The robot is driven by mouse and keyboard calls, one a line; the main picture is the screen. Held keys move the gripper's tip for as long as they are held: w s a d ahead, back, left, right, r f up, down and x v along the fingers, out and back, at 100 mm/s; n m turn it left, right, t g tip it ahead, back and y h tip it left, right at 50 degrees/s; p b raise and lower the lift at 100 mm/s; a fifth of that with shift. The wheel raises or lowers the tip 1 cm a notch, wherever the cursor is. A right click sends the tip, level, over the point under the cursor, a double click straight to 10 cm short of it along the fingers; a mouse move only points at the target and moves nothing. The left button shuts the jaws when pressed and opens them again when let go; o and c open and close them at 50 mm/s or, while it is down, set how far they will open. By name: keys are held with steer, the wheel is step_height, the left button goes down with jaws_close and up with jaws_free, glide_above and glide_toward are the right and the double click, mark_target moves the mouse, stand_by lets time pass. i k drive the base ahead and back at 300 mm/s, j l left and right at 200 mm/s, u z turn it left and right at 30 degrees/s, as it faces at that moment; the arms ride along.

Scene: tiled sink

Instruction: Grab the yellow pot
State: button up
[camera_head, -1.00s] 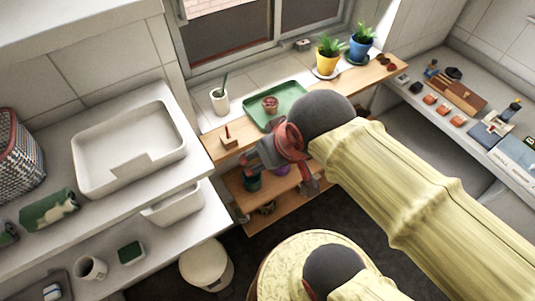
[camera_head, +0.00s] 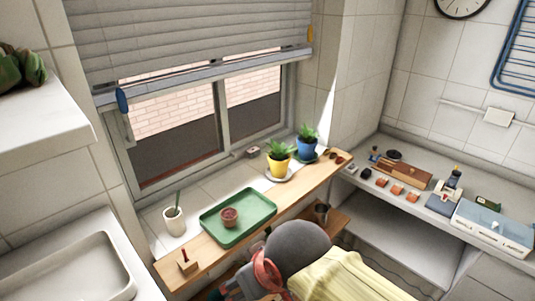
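The yellow pot (camera_head: 279,166) holds a green plant and stands upright on a pale saucer on the wooden sill shelf (camera_head: 318,174) under the window. A blue pot (camera_head: 306,149) with a similar plant stands just right of it. My arm, with a grey joint and pale yellow sleeve, comes in from the bottom edge. My gripper (camera_head: 245,285) is low at the bottom of the view, below and in front of the shelf, well apart from the yellow pot. Its fingers are mostly hidden or cut off, so its opening cannot be read.
A green tray (camera_head: 238,217) with a small reddish pot (camera_head: 230,217) lies left of the yellow pot. A white cup (camera_head: 174,221) and a small wooden block (camera_head: 187,263) are farther left. Dark round items lie at the shelf's right end. A counter (camera_head: 440,205) with small objects runs along the right.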

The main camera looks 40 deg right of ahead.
mark_target(279, 158)
steer(key=z, duration=1)
